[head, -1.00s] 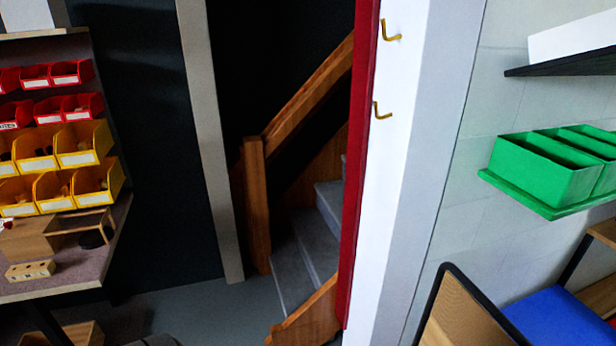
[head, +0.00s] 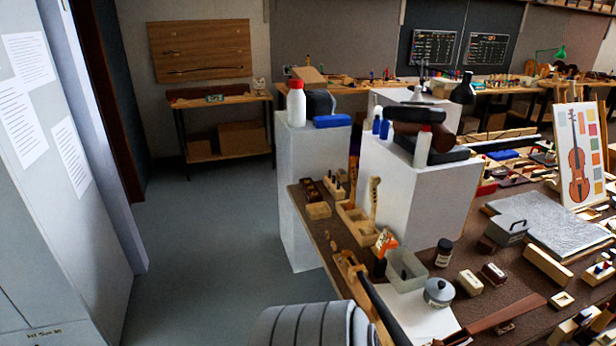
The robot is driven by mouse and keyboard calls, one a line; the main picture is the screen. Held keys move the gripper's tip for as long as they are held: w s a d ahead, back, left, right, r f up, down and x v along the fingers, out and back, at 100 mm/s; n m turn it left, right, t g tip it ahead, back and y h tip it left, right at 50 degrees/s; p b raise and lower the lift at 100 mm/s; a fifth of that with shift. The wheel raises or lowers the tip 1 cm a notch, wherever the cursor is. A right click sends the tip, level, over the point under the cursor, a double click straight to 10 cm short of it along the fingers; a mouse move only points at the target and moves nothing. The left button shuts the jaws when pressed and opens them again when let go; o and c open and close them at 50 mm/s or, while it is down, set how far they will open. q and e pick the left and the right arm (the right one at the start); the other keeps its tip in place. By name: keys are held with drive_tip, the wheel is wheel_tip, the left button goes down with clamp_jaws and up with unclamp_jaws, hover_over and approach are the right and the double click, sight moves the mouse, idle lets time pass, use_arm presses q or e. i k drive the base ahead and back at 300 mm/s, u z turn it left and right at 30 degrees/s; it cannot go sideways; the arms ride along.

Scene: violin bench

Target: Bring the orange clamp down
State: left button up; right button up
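I make out no orange clamp for certain in the head view. A small orange and white item (head: 385,241) stands on the near workbench (head: 400,285), beside a clear open box (head: 406,268). It is too small to tell what it is. Neither of my grippers shows in the view.
Two white pedestals (head: 302,205) (head: 418,205) stand by the bench, with bottles and other things on top. The bench is crowded with small wooden parts, jars and tools. Grey floor (head: 215,240) is clear at left, beside a pale wall with papers. A side table (head: 218,100) stands at the back.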

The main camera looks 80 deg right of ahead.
sight(388, 244)
drive_tip(key=k, duration=2.85)
drive_tip(key=z, duration=1.65)
drive_tip(key=i, duration=1.05)
drive_tip(key=z, duration=0.05)
